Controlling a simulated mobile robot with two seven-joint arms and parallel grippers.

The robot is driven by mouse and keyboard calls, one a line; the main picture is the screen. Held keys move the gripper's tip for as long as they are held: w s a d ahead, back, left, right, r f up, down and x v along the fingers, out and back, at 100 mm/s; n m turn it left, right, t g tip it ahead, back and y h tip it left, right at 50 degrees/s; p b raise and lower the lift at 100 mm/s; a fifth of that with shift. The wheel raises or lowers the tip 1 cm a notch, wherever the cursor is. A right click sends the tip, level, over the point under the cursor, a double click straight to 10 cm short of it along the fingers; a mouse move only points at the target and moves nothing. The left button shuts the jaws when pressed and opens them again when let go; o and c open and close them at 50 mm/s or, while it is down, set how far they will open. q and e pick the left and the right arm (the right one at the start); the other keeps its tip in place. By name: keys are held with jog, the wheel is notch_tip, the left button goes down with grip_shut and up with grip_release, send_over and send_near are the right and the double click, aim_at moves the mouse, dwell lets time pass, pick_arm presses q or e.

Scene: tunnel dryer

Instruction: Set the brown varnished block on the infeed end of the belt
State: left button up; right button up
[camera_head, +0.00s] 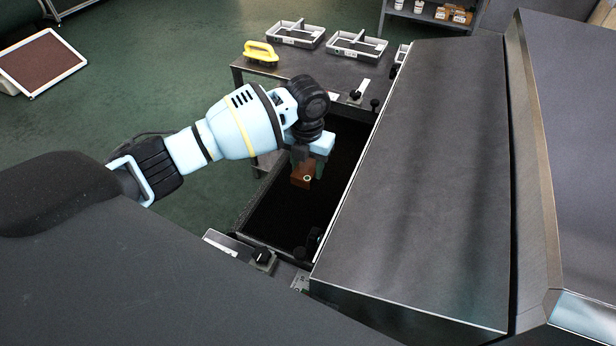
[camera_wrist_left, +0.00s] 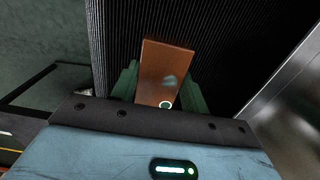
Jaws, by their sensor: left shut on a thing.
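The brown varnished block (camera_head: 303,180) is between the fingers of my left gripper (camera_head: 307,160) in the head view, over the dark belt (camera_head: 270,213). In the left wrist view the block (camera_wrist_left: 163,72) stands out beyond the gripper, with the green fingers (camera_wrist_left: 160,88) closed on its two sides. The block has a pale ring mark and a lighter smudge on its face. The ribbed black belt (camera_wrist_left: 215,40) lies behind it. Whether the block touches the belt I cannot tell. My right gripper is not in view.
The dryer's large grey housing (camera_head: 415,170) rises right of the belt. A dark table (camera_head: 300,68) beyond the belt holds a yellow-handled item (camera_head: 261,51) and grey trays (camera_head: 356,45). A black knob (camera_head: 262,255) sits at the belt's near end.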

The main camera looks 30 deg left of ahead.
aim_at(307, 178)
pick_arm(q)
jog(key=shift+f, duration=2.45)
jog(key=shift+f, duration=0.25)
jog(key=o, duration=1)
jog(key=shift+r, duration=0.1)
notch_tip(307, 178, up, 12)
jog(key=shift+r, duration=0.2)
jog(key=shift+f, duration=0.1)
